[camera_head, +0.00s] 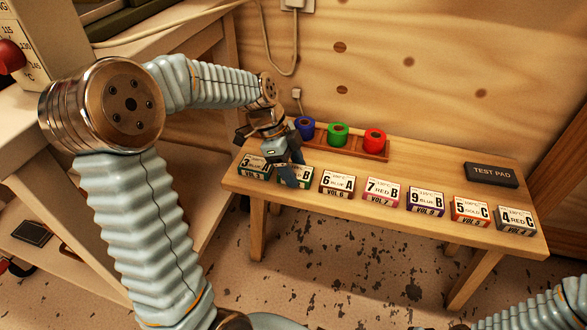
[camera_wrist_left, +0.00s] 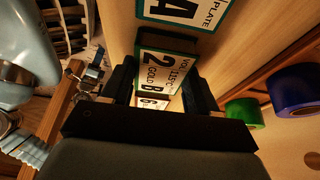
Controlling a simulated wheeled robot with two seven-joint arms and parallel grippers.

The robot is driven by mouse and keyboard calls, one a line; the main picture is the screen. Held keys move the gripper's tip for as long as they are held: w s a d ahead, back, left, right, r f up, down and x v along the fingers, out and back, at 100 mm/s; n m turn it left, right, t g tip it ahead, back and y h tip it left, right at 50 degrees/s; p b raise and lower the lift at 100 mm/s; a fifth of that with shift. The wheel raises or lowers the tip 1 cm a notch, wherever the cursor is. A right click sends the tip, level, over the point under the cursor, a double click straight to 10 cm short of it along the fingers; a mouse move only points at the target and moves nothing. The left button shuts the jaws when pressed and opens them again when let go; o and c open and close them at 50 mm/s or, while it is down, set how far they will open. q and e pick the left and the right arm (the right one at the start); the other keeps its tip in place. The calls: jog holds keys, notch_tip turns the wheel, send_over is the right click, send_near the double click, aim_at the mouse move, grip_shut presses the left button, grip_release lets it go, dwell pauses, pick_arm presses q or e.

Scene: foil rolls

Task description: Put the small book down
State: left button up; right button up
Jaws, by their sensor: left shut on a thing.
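The small book (camera_head: 306,173) is a slim box with a white label, green edging and the letter B. It stands second from the left in the row on the bench. In the left wrist view its label (camera_wrist_left: 165,68) reads 2, GOLD, B. My left gripper (camera_head: 289,174) comes down over it and hides part of its label. In the left wrist view, the gripper's two dark fingers (camera_wrist_left: 160,88) are on either side of the book, shut on it. I cannot tell whether its base touches the bench. My right gripper is out of view.
The wooden bench (camera_head: 400,166) carries other small books in a row, including 3 A (camera_head: 253,161) on the left and 6 A (camera_head: 337,184) on the right. Behind are blue (camera_head: 305,125), green (camera_head: 338,133) and red (camera_head: 375,140) rolls. A dark test pad (camera_head: 491,174) lies at the right.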

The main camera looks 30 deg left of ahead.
pick_arm(q)
jog(key=o, duration=0.6)
jog(key=shift+f, duration=0.15)
jog(key=o, duration=0.5)
jog(key=shift+r, duration=0.3)
jog(key=p+v, duration=0.2)
jog(key=v, duration=1)
jog(key=shift+f, duration=0.1)
jog(key=shift+s+f, duration=0.1)
jog(key=shift+s, duration=0.05)
